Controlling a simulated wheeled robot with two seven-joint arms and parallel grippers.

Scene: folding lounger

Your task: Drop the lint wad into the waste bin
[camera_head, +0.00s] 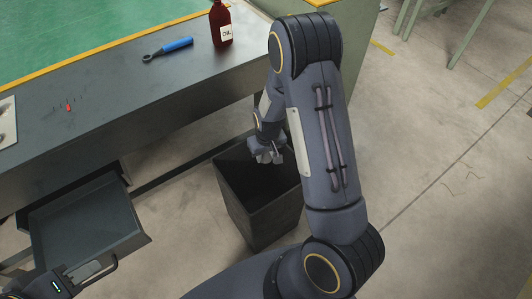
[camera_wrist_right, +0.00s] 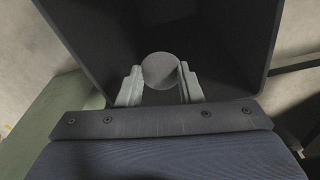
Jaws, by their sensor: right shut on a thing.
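The waste bin (camera_head: 262,207) is a dark, square, open-topped bin on the floor beside the bench. Its dark inside and wall (camera_wrist_right: 225,30) fill much of the right wrist view. My right gripper (camera_head: 268,158) is over the bin's opening, pointing down. In the right wrist view my right gripper (camera_wrist_right: 160,80) is shut on the lint wad (camera_wrist_right: 160,69), a round grey thing between the fingertips. The wad is hard to make out in the head view. My left gripper (camera_head: 92,272) is at the lower left by the open drawer; its fingers are hard to make out.
An open, empty-looking drawer (camera_head: 85,230) juts out at the lower left. The floor to the right is clear.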

